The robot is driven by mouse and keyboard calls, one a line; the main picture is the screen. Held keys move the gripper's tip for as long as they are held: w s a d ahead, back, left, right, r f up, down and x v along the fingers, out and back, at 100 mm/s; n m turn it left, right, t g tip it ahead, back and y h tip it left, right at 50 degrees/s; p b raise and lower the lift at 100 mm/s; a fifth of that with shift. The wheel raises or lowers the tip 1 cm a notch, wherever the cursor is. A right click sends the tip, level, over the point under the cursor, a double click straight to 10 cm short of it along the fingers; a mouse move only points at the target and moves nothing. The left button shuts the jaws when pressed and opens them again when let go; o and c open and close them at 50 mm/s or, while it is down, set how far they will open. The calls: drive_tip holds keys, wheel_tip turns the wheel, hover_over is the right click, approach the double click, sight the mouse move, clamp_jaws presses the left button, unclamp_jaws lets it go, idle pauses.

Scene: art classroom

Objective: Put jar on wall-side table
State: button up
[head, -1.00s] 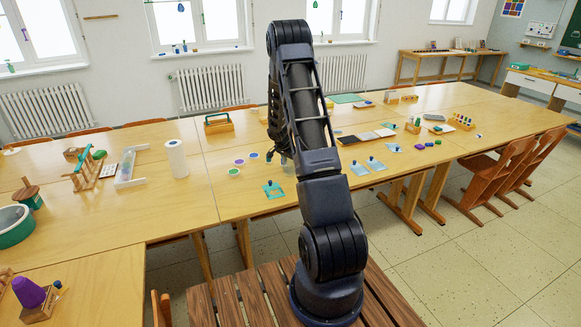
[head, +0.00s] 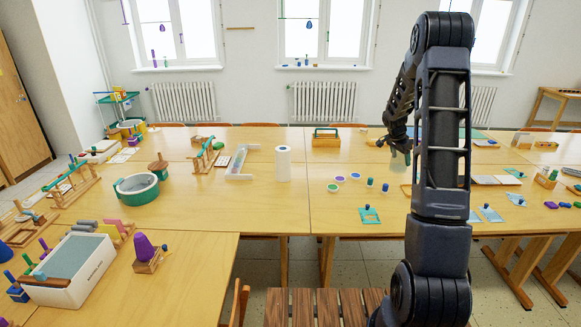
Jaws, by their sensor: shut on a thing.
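My gripper (head: 398,147) is at the end of my arm, right of centre in the head view, above the far half of the long table. It is shut on the jar (head: 401,157), which looks small, pale and see-through. The jar hangs just below the dark fingers; much of it is hidden or too small to make out. A wooden table (head: 546,105) stands by the back wall at the far right, cut by the picture edge.
Long tables (head: 290,211) fill the middle, with a paper roll (head: 283,164), a wooden carrier (head: 326,139), a green-rimmed round tub (head: 136,187) and a white box (head: 70,270). Small cups and blue-green cards lie near my arm. Slatted wood (head: 322,305) is at the bottom.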

drive_tip(key=w+a+f+n+t+y, duration=0.1)
drive_tip(key=a+n, duration=0.4)
drive_tip(key=a, duration=1)
drive_tip(key=w+a+f+n+t+y, duration=0.15)
drive_tip(key=a+n, duration=0.35)
drive_tip(key=a, duration=0.9)
drive_tip(key=s+a+r+n+y, duration=0.1)
drive_tip(key=s+a+n, duration=0.25)
drive_tip(key=a, duration=0.65)
drive_tip(key=s+a+r+n+y, duration=0.1)
drive_tip(key=s+a+n+y, duration=0.2)
drive_tip(key=a, duration=0.7)
drive_tip(key=s+a+r+n, duration=0.1)
drive_tip(key=s+a+n, duration=0.3)
drive_tip(key=a, duration=0.6)
drive_tip(key=shift+g, duration=0.25)
wheel_tip(320, 180, down, 20)
drive_tip(key=shift+a+f, duration=0.1)
drive_tip(key=shift+f, duration=0.05)
drive_tip(key=o, duration=1)
drive_tip(key=shift+f, duration=0.1)
drive_tip(key=shift+o, duration=0.2)
